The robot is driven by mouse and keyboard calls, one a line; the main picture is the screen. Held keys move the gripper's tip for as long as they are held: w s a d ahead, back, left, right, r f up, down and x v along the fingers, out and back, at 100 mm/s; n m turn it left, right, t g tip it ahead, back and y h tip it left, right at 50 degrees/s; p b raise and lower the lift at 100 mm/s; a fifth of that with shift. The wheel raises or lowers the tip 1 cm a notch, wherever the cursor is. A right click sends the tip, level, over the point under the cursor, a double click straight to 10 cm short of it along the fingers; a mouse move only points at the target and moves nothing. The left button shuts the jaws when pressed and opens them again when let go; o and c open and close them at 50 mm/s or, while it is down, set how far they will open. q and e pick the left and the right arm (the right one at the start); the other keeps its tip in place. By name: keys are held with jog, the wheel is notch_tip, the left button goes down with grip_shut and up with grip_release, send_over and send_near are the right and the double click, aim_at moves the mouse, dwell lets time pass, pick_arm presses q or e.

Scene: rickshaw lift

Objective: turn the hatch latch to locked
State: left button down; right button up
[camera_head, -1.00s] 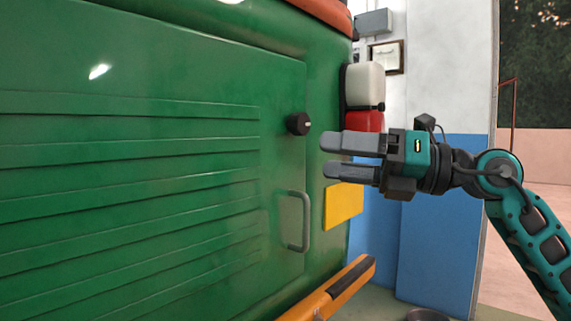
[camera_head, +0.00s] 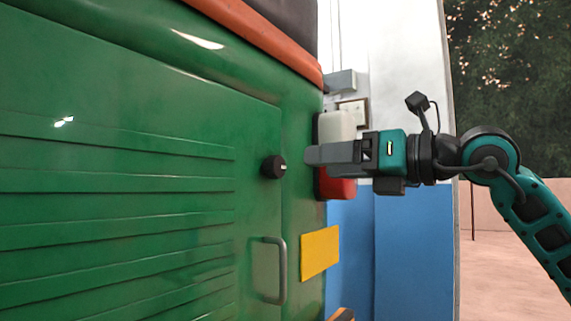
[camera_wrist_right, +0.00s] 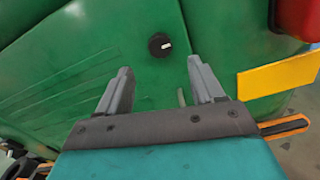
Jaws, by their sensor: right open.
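The hatch latch is a round black knob (camera_head: 273,167) with a white mark, set on the green hatch (camera_head: 130,200) near its right edge. In the right wrist view the knob (camera_wrist_right: 159,45) is ahead of the fingertips, between their lines, with its white mark at a slant. My right gripper (camera_head: 308,156) is to the right of the knob in the head view, pointing left, apart from it. In the right wrist view the gripper (camera_wrist_right: 160,75) is open and empty. My left gripper is in neither view.
A grey handle (camera_head: 281,270) is below the knob. A yellow plate (camera_head: 320,252) is to its right. An orange bar (camera_wrist_right: 285,126) shows at lower right in the wrist view.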

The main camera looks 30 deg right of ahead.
aim_at(280, 166)
jog(key=x, duration=0.1)
jog(key=p+x, duration=0.2)
jog(key=shift+w+a+r, duration=0.25)
jog(key=shift+w+r, duration=0.05)
jog(key=shift+w, duration=0.05)
jog(key=x, duration=0.3)
jog(key=shift+w+f+p, duration=0.2)
jog(key=shift+w+p, duration=0.1)
jog(key=shift+p, duration=0.1)
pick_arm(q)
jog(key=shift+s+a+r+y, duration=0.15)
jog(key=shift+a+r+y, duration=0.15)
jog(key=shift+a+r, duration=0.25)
pick_arm(e)
jog(key=shift+w+a+f, duration=0.1)
jog(key=shift+w+a, duration=0.15)
jog(key=shift+w, duration=0.25)
jog(key=shift+c, duration=0.5)
jog(key=c, duration=1)
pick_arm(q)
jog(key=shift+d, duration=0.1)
pick_arm(e)
jog(key=shift+o, duration=0.2)
